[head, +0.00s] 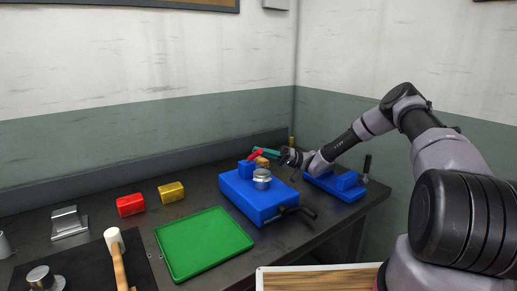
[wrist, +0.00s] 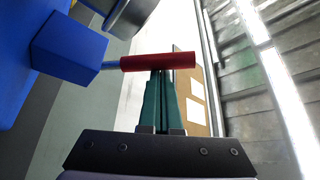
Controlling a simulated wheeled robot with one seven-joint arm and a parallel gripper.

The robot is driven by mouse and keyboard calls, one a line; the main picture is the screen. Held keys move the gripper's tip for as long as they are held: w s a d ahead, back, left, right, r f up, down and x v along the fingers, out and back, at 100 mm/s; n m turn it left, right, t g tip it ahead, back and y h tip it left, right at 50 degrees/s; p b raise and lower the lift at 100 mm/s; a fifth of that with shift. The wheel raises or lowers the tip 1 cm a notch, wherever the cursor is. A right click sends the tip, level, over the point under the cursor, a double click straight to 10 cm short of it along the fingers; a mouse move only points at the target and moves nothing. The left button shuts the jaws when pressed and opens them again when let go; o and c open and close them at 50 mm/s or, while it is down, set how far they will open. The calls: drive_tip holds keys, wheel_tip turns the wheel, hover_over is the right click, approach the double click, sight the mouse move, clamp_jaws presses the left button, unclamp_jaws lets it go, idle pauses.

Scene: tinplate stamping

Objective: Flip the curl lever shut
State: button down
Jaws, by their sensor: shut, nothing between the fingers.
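The curl lever has a red handle (head: 255,154) on a thin rod from a blue block (head: 246,169), at the back left of the blue stamping base (head: 262,203). In the wrist view the red handle (wrist: 140,62) lies crosswise, its rod running left to the blue block (wrist: 68,47). My gripper (head: 259,151) has green fingers, shut together and empty. In the wrist view my gripper's fingertips (wrist: 162,73) reach the middle of the handle; I cannot tell whether they touch it. A round metal piece (head: 262,179) sits on the base and a black-handled lever (head: 297,211) is at its front.
A second blue fixture (head: 335,188) with an upright black handle (head: 367,166) stands to the right, under my arm. A green tray (head: 203,243), red block (head: 130,205), yellow block (head: 171,192) and mallet (head: 113,240) lie left. The wall is close behind the table.

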drive_tip(key=shift+s+d+f, duration=0.25)
drive_tip(key=shift+s+f, duration=0.15)
drive_tip(key=shift+f, duration=0.3)
idle(0.4)
wheel_tip(320, 180, up, 10)
idle(0.4)
drive_tip(key=shift+s, duration=0.1)
